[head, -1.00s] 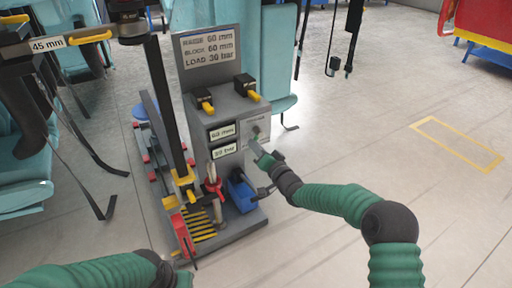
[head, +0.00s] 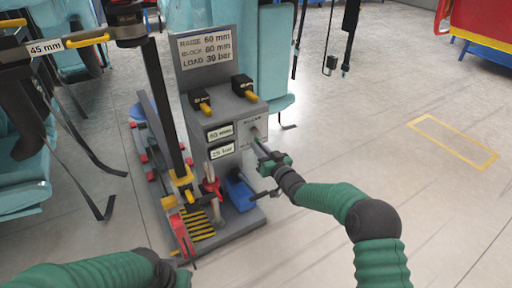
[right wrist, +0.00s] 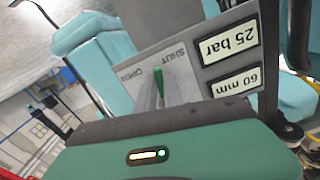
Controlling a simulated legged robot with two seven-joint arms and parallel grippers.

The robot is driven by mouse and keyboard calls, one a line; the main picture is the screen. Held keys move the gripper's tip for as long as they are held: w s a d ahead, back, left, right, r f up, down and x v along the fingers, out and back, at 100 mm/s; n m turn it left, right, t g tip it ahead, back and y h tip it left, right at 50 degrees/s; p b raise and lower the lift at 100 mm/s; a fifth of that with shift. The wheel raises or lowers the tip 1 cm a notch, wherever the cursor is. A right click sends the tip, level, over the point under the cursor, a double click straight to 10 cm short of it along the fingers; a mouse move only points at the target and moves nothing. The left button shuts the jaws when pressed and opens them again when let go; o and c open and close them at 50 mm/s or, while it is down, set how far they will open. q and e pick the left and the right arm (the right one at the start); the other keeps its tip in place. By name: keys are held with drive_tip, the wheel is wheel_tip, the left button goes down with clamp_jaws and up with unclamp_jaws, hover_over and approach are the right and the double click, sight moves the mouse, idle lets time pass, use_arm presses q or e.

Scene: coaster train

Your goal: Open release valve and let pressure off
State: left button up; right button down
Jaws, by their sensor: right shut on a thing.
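The release valve panel (head: 250,122) is on the grey pump console (head: 228,109), on its lower right front. My right gripper (head: 259,142) reaches it from the lower right. In the right wrist view its fingers (right wrist: 161,88) are shut on a small green valve lever (right wrist: 160,78), below the words SHUT and OPEN, which appear upside down. The lever's exact angle is hard to tell. Two displays (right wrist: 232,60) beside it read 25 bar and 60 mm. My left gripper (head: 178,278) is at the bottom edge, mostly hidden; its fingers are not clear.
A sign (head: 205,50) lists raise, block and load values. Two black boxes with yellow handles (head: 243,87) top the console. A blue pump part (head: 240,194) and red-handled tool (head: 211,187) stand below.

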drive_tip(key=d+n, duration=0.1)
drive_tip(key=n, duration=0.2)
drive_tip(key=w+d+n, duration=0.1)
drive_tip(key=n, duration=0.3)
drive_tip(key=d+n, duration=0.1)
drive_tip(key=n, duration=0.3)
drive_tip(key=shift+w+d+r, duration=0.1)
drive_tip(key=shift+w+r, duration=0.25)
drive_tip(key=shift+w, duration=0.05)
drive_tip(key=shift+n, duration=0.3)
drive_tip(key=c, duration=1.5)
unclamp_jaws()
drive_tip(key=shift+o, duration=0.2)
drive_tip(key=shift+r, duration=0.15)
drive_tip(key=p+v, duration=0.6)
drive_tip(key=v, duration=1.1)
drive_tip(key=shift+p, duration=0.35)
